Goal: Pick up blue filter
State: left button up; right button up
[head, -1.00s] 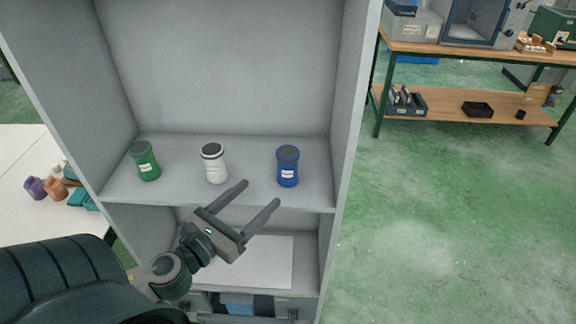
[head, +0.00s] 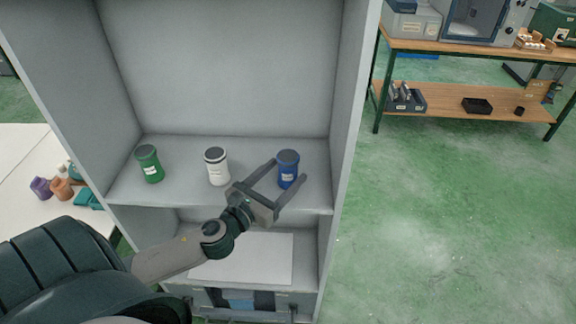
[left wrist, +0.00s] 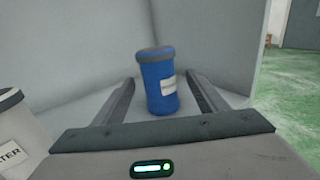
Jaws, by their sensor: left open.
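The blue filter (head: 288,168) is a blue canister with a dark lid and a white label, upright on the upper shelf at the right. My left gripper (head: 290,170) is open in front of it, its two fingers pointing toward the canister, one on each side. In the left wrist view, the blue filter (left wrist: 158,82) stands upright between and slightly beyond the open fingers (left wrist: 162,90), with a gap on both sides. My right gripper is not in view.
A white canister (head: 216,166) and a green canister (head: 149,164) stand to the left on the same shelf (head: 185,195). The cabinet's right wall (head: 352,130) is close to the blue filter. A white table (head: 25,165) with small bottles is at the left.

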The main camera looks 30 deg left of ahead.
pick_arm(q)
jog(key=shift+w, duration=0.6)
jog(key=shift+w, duration=0.1)
jog(key=shift+w+r+p, duration=0.15)
jog(key=shift+w+p, duration=0.1)
jog(key=shift+p, duration=0.1)
jog(key=w+p, duration=0.2)
jog(key=w, duration=0.1)
jog(key=shift+w, duration=0.4)
jog(key=shift+w+d, duration=0.1)
jog(key=shift+w, duration=0.25)
jog(key=c, duration=1.2)
